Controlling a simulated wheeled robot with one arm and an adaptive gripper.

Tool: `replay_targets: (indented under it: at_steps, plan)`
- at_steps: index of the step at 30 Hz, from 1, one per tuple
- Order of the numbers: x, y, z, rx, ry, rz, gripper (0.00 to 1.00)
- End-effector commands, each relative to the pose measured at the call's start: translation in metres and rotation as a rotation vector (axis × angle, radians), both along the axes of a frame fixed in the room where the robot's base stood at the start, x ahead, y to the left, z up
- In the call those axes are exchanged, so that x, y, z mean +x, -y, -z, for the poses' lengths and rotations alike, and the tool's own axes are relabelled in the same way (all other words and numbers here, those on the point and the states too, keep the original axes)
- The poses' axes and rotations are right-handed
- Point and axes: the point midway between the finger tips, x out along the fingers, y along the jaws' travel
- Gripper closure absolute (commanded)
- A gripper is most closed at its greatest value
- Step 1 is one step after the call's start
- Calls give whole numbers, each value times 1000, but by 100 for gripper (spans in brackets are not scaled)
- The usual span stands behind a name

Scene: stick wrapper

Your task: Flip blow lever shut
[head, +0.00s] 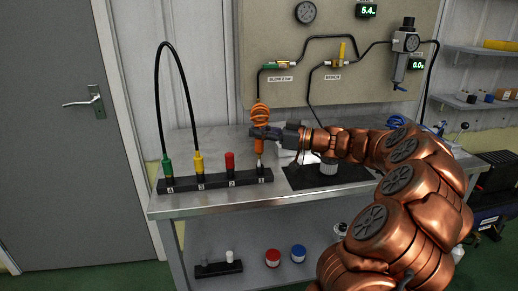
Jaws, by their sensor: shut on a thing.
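The blow valve (270,66), with green and yellow parts, is on the back panel above a label that seems to read BLOW. Its lever is too small to tell its position. An orange coiled hose (260,112) hangs below it on a black line. My gripper (260,132) is at the lower end of this coil, well below the valve, and is shut on the hose end. A narrow metal tip (259,163) shows under the gripper, at the rack's right slot.
The black rack (215,181) on the metal bench (180,207) holds green, yellow and red connectors. A black hose (160,90) arches from green to yellow. The bench valve (342,50) has an upright yellow lever. A regulator (403,45) hangs right. A white-capped object stands behind my arm.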

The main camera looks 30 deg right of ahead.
Motion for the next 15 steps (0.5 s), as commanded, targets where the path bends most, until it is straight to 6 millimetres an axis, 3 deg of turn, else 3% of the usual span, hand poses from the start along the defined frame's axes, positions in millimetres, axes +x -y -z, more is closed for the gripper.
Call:
replay_targets:
  at_steps: [5, 10, 15]
  plan:
    - [0, 0, 15, 3, -3, -2, 100]
    - [0, 0, 43, 2, 0, -1, 100]
    - [0, 0, 47, 0, 0, -1, 100]
